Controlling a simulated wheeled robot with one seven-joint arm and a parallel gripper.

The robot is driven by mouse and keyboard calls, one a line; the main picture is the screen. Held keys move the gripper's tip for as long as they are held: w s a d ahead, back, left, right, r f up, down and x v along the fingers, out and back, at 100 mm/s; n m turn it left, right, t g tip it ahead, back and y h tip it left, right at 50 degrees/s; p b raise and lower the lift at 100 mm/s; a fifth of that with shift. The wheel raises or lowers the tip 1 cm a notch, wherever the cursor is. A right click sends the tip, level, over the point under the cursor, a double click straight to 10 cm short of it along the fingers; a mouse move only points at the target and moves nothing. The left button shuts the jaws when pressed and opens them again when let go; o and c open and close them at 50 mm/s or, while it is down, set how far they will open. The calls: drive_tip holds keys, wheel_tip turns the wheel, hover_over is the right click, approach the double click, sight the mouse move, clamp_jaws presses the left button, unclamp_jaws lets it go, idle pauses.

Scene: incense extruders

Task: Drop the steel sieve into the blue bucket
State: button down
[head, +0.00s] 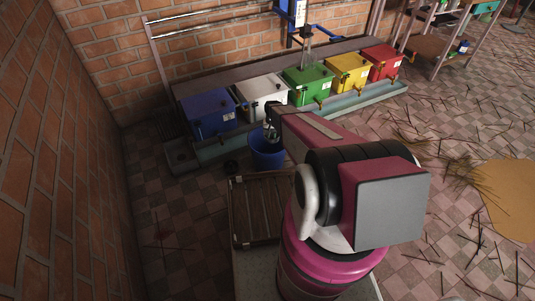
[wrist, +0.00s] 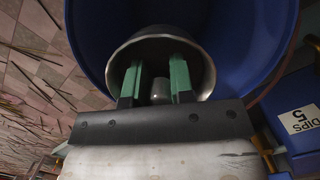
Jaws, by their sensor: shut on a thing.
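The blue bucket (head: 266,150) stands on the floor in front of the row of coloured boxes. In the wrist view its inner wall (wrist: 262,50) fills much of the picture behind my gripper. The steel sieve (wrist: 203,60) shows there as a round grey metal bowl with a rim. My gripper (wrist: 157,72) has two green-padded fingers inside the bowl's outline, shut on the sieve. It holds the sieve over or within the bucket's mouth; the exact height I cannot tell. In the head view my gripper (head: 271,131) is small at the bucket, and the sieve is mostly hidden.
A blue box (head: 208,113), a white box (head: 262,95), a green box (head: 307,84), and yellow and red ones line a bench behind the bucket. A slatted wooden rack (head: 256,210) lies in front. Sticks are scattered on the floor at right.

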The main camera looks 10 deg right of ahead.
drive_tip(key=shift+f, duration=0.5)
drive_tip(key=c, duration=0.9)
unclamp_jaws()
wheel_tip(320, 180, up, 11)
drive_tip(key=w, duration=0.1)
drive_tip(key=shift+w+d+f, duration=0.15)
drive_tip(key=shift+w+d, duration=0.05)
drive_tip(key=shift+w, duration=0.1)
